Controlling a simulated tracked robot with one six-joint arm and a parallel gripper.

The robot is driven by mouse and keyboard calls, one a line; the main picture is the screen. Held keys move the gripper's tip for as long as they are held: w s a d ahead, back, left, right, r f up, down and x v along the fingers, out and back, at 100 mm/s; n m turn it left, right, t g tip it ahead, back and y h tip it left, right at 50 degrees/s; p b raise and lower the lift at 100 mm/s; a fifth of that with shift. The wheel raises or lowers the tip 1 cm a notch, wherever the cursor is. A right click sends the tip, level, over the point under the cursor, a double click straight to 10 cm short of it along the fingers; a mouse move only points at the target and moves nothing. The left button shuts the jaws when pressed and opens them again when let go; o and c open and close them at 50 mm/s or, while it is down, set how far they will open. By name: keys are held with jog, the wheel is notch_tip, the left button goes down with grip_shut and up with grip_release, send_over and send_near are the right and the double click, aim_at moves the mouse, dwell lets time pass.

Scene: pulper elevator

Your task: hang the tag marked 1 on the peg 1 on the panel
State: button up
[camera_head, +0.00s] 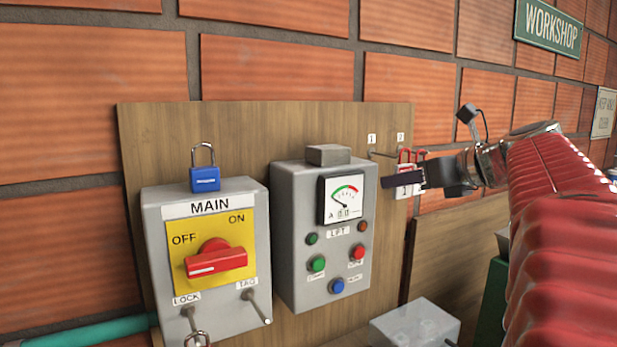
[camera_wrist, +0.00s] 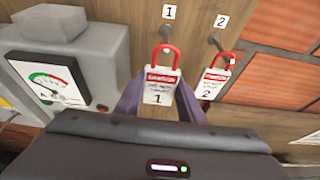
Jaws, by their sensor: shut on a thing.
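The tag marked 1 (camera_wrist: 158,88) is white and red with a red shackle, upright between the fingers of my gripper (camera_head: 402,181), which is shut on it. Peg 1 (camera_wrist: 168,28) sticks out of the wooden panel under the label 1, just above the shackle in the wrist view. I cannot tell whether the shackle is around the peg or in front of it. The tag marked 2 (camera_wrist: 210,86) is to the right, by peg 2 (camera_wrist: 215,40), and seems to hang on it. In the head view the finger hides part of the tags.
The grey meter box (camera_head: 290,230) stands left of the pegs, with a small grey block on top. Further left is the MAIN switch box (camera_head: 155,240) with a blue padlock (camera_head: 205,178) on top. A WORKSHOP sign (camera_head: 548,28) is on the brick wall.

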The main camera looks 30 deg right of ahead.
jog(key=shift+x, duration=1.95)
jog(key=shift+r, duration=0.1)
jog(key=o, duration=1.2)
jog(key=v, duration=1.3)
jog(key=shift+s+r, duration=0.2)
jog(key=shift+s, duration=0.1)
